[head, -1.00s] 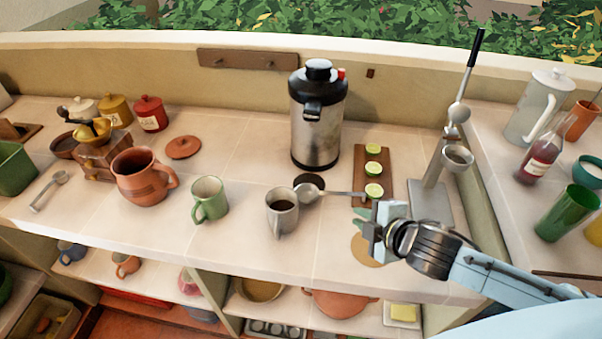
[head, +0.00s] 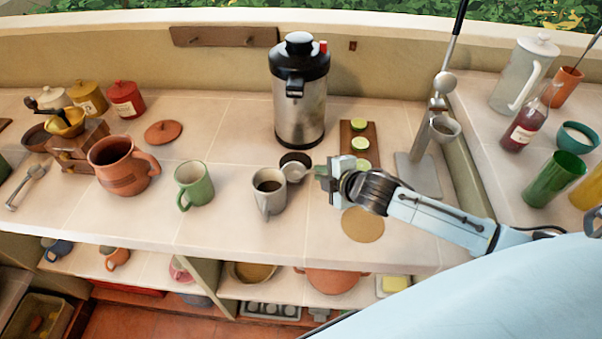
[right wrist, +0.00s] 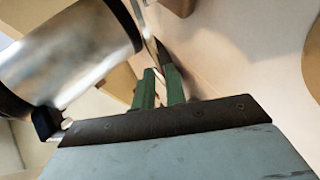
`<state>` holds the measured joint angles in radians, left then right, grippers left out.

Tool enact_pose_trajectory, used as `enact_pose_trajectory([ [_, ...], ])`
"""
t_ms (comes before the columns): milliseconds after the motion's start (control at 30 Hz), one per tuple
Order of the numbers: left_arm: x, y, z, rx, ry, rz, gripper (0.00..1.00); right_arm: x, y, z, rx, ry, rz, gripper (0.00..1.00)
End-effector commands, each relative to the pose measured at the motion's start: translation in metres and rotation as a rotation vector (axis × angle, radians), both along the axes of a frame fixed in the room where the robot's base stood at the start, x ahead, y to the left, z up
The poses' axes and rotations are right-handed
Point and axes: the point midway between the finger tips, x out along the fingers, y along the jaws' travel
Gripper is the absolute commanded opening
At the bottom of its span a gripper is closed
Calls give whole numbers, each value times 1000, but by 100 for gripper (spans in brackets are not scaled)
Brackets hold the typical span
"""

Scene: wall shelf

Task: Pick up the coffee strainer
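What looks like the coffee strainer (head: 293,173), a small grey round bowl, lies on the counter just right of a grey mug (head: 268,190). Its long handle, seen earlier running to the right, is now mostly hidden by my right gripper (head: 324,172). My right gripper is low over the counter at that handle. In the right wrist view its two green fingers (right wrist: 160,88) stand a narrow gap apart, in line with a thin metal strip. Whether they touch or clasp the handle cannot be made out. My left gripper is out of view.
A steel flask (head: 300,95) stands behind the strainer. A brown board (head: 375,133) with lime halves lies behind my gripper. A lever press (head: 420,165) stands to the right. A green mug (head: 194,185) stands left of the grey mug. A round tan mat (head: 362,225) lies in front.

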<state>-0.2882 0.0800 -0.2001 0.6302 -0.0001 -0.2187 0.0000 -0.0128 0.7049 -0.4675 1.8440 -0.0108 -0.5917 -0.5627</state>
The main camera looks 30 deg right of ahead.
Motion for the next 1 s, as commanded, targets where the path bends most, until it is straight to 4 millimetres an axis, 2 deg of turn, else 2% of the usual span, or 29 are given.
enact_pose_trajectory([
  [133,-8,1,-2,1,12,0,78,18,1,-11,1,-2,-1,13],
  [300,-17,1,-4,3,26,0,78,28,3,-18,0,0,0,13],
  [533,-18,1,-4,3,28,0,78,28,3,-19,-1,0,1,13],
  [633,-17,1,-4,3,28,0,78,28,3,-19,-1,0,1,1],
  [667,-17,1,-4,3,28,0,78,28,3,-19,-1,0,1,0],
  [1000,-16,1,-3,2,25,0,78,28,3,-17,-1,0,1,0],
])
